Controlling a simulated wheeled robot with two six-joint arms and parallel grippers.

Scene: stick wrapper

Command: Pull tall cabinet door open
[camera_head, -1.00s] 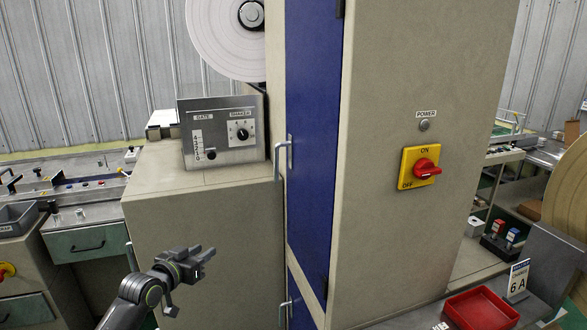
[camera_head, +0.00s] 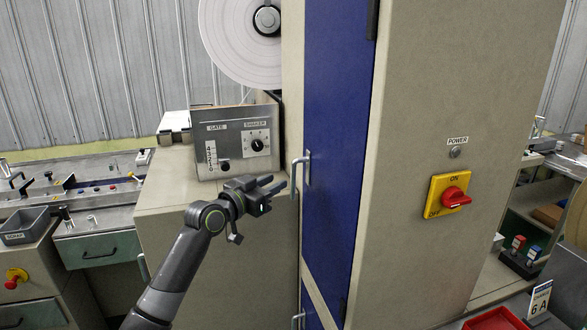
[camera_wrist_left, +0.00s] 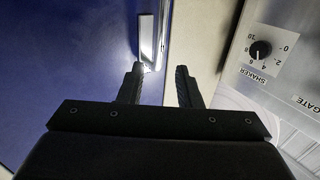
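The tall cabinet (camera_head: 440,100) stands right of centre in the head view. Its blue door (camera_head: 335,110) looks closed on the narrow left face. A metal bar handle (camera_head: 295,176) stands upright at the door's left edge. My left gripper (camera_head: 279,190) is just left of the handle, its fingers pointing at it. In the left wrist view the fingers (camera_wrist_left: 160,82) are apart with nothing between them. The handle (camera_wrist_left: 147,38) is just beyond the tips, nearer the left finger. Whether that finger touches it I cannot tell. My right gripper is not in view.
A control box (camera_head: 238,142) with a dial sits on a beige cabinet (camera_head: 165,190) behind my left arm. A second handle (camera_head: 298,321) is lower on the blue face. A yellow and red power switch (camera_head: 450,196) is on the cabinet's front. A red tray (camera_head: 497,320) is at the lower right.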

